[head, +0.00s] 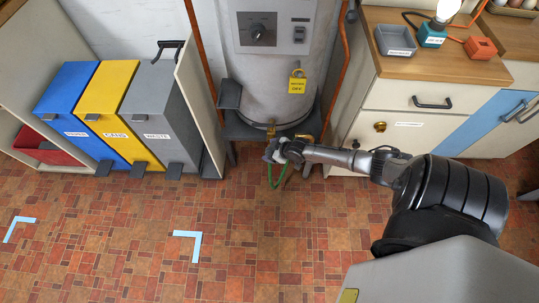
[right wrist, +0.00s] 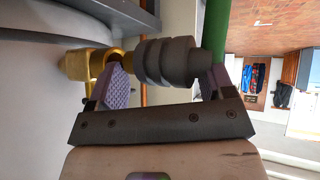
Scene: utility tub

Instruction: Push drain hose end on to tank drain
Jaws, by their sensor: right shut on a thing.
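The grey tank (head: 278,75) stands at the back centre. Its brass drain (right wrist: 82,64) shows at the left in the right wrist view. The drain hose end (right wrist: 168,62), a dark ribbed fitting on a green hose (right wrist: 215,30), lies between the fingers of my right gripper (right wrist: 168,78). That gripper is shut on it. In the head view my right gripper (head: 276,151) is low under the tank, with the green hose (head: 278,177) hanging below.
Blue, yellow and grey bins (head: 128,115) stand left of the tank. A drawer cabinet (head: 425,95) stands at the right, close to my right arm. A yellow tag (head: 297,86) hangs on the tank front. The tiled floor (head: 120,235) in front is clear.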

